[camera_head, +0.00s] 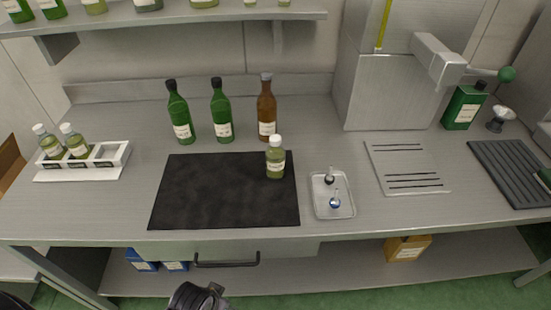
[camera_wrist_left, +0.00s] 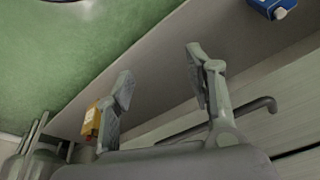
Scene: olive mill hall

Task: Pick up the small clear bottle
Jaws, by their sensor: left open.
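The small clear bottle (camera_head: 275,160) stands upright near the back right corner of the black mat (camera_head: 220,195). It has a white cap, a pale label and greenish contents. Two similar bottles (camera_head: 50,145) (camera_head: 74,142) stand in the white rack at the left. My left gripper (camera_wrist_left: 158,88) shows in the left wrist view with its two fingers apart and nothing between them. It is in front of the bench, below the top, near the drawer handle. In the head view, a dark part of my arm shows at the bottom edge. My right gripper is not in view.
Two green bottles (camera_head: 180,115) (camera_head: 222,112) and a brown bottle (camera_head: 267,108) stand behind the mat. A small metal tray (camera_head: 322,207) lies right of it. The drawer handle (camera_head: 226,262) sticks out in front. A shelf (camera_head: 165,18) hangs above the back. The bench's front left is clear.

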